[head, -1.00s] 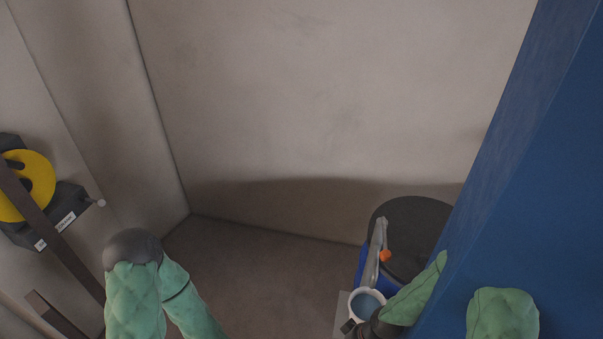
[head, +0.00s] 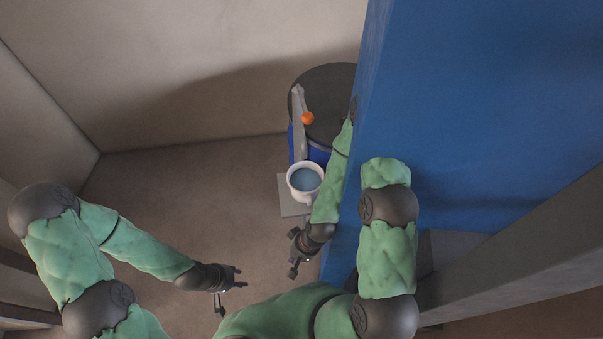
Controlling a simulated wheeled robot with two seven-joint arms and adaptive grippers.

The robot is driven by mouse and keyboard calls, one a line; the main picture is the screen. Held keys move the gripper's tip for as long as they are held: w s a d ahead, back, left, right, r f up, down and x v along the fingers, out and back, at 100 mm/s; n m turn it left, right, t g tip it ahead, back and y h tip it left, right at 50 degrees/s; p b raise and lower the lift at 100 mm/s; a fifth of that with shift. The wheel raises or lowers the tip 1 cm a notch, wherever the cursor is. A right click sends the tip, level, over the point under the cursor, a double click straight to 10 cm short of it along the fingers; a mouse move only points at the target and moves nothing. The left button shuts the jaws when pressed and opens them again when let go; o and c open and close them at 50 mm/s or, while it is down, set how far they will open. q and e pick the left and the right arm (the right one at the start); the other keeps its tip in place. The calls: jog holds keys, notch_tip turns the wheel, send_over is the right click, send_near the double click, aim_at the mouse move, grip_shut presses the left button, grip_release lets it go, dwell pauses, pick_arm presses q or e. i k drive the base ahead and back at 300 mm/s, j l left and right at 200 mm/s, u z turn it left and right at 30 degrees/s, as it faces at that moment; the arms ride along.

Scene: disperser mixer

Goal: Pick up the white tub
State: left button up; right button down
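The white tub (head: 305,195) is a round white vessel with blue-grey contents. It stands upright on a grey plate below a pump-like grey arm at a blue drum. My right gripper (head: 293,254) is below the tub in the picture, apart from it, with its fingers spread and nothing between them. My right forearm passes close by the tub's right side. My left gripper (head: 230,295) is further down and left, with fingers spread and empty, over the floor.
A large blue panel (head: 470,110) rises close on the right. The floor (head: 190,190) left of the tub is clear.

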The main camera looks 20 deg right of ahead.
aim_at(304, 178)
jog(key=i+l, duration=0.2)
jog(key=l, duration=0.2)
jog(key=i+l, duration=0.15)
jog(key=l, duration=0.2)
jog(key=i+l+u, duration=0.1)
jog(key=l, duration=0.3)
jog(key=i+l, duration=0.25)
jog(key=l+u, duration=0.05)
jog(key=l, duration=0.05)
